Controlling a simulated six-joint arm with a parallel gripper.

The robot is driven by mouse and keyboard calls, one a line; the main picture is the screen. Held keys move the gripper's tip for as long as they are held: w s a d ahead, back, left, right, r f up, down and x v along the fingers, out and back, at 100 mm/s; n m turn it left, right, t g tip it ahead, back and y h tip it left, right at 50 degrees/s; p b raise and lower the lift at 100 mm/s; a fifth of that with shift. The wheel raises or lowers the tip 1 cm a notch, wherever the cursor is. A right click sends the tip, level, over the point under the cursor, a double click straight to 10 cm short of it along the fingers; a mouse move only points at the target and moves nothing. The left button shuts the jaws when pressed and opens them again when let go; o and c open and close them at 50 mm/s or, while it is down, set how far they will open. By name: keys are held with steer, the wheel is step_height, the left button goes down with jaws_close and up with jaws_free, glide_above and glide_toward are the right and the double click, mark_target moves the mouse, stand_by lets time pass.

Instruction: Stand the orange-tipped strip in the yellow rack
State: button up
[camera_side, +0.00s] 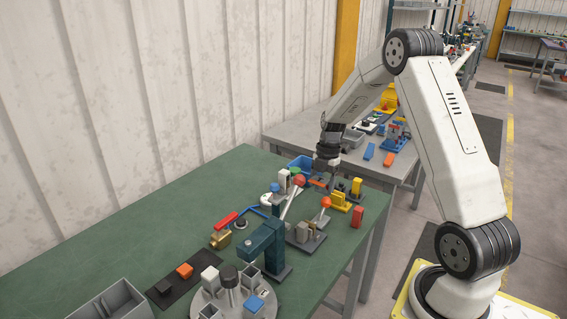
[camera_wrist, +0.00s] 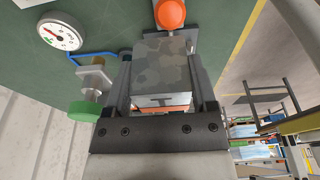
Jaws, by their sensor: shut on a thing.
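My gripper (camera_side: 329,184) is over the far part of the green bench in the side view, pointing down. In the wrist view its two fingers (camera_wrist: 161,72) are closed about a grey metal piece with an orange band (camera_wrist: 166,109) near the palm; I take this as the orange-tipped strip. Its lower end is hard to make out. In the side view a small orange bit of the strip (camera_side: 317,183) shows beside the fingers. A yellow slotted block, likely the yellow rack (camera_side: 340,202), stands just right of and nearer than the gripper.
An orange-knobbed lever (camera_side: 326,202) stands close to the gripper; its knob shows in the wrist view (camera_wrist: 171,14). A red-knobbed teal press (camera_side: 264,247) is nearer. A blue bin (camera_side: 300,164) lies behind. A gauge (camera_wrist: 59,36) and green-knobbed valve (camera_wrist: 84,111) are left in the wrist view.

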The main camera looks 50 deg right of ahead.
glide_above(337, 195)
steer(key=shift+d+r, duration=0.25)
steer(key=shift+d, duration=0.05)
steer(key=shift+f, duration=0.2)
steer(key=shift+d+x, duration=0.25)
steer(key=shift+x, duration=0.95)
steer(key=shift+d+x, duration=0.25)
steer(key=shift+x, duration=1)
steer(key=shift+d+x, duration=0.15)
steer(key=shift+x, duration=0.65)
steer(key=shift+d+x, duration=0.2)
steer(key=shift+x, duration=0.6)
steer(key=o, duration=0.8)
steer(key=shift+f, duration=0.1)
steer(key=shift+c, duration=0.2)
steer(key=a+v, duration=0.1)
steer(key=v, duration=0.7)
steer(key=shift+a+r, duration=0.35)
steer(key=shift+r, duration=0.25)
